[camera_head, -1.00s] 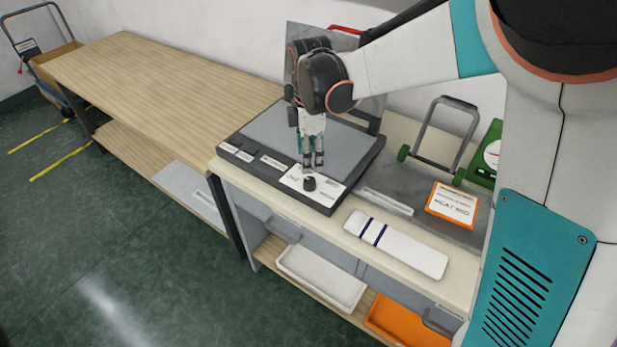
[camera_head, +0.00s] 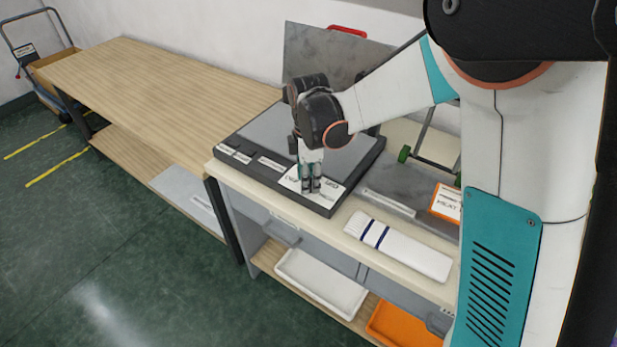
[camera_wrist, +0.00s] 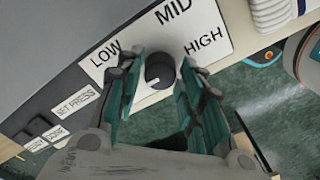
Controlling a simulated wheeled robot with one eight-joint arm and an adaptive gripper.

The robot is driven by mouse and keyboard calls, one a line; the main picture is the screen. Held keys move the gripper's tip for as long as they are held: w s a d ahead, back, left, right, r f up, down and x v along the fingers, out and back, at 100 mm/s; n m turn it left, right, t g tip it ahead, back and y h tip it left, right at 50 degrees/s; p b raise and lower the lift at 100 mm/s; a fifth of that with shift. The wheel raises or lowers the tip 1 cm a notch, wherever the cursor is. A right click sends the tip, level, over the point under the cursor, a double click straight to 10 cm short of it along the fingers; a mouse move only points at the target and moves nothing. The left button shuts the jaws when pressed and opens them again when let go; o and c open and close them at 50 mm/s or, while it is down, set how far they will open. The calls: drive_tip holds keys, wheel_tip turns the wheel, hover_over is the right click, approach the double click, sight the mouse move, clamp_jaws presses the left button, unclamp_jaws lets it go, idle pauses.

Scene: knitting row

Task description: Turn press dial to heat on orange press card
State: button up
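The press dial (camera_wrist: 160,68) is a small dark round knob on a white plate (camera_wrist: 214,25) marked LOW, MID and HIGH. A small light mark shows at its lower edge in the wrist view; I cannot tell which setting it gives. My gripper (camera_wrist: 163,62) points down with its fingers apart, one on each side of the dial, with narrow gaps showing. In the head view my gripper (camera_head: 311,188) covers the dial at the front of the dark press (camera_head: 352,182). The orange press card (camera_head: 445,203) lies to the right, partly hidden by my arm; its heat word is not clearly readable.
A white strip of cloth with blue stripes (camera_head: 398,246) lies on the counter right of the press. The raised press lid (camera_head: 325,55) stands behind. A white tray (camera_head: 320,285) and an orange tray (camera_head: 400,325) sit below. The long wooden table (camera_head: 150,80) at left is bare.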

drive_tip(key=c, duration=0.4)
drive_tip(key=shift+m, duration=0.3)
drive_tip(key=m+p, duration=0.1)
drive_tip(key=m, duration=0.9)
drive_tip(key=shift+m+p, duration=0.35)
drive_tip(key=shift+m, duration=0.05)
drive_tip(key=m, duration=1.2)
drive_tip(key=shift+p, duration=0.4)
drive_tip(key=shift+m, duration=0.3)
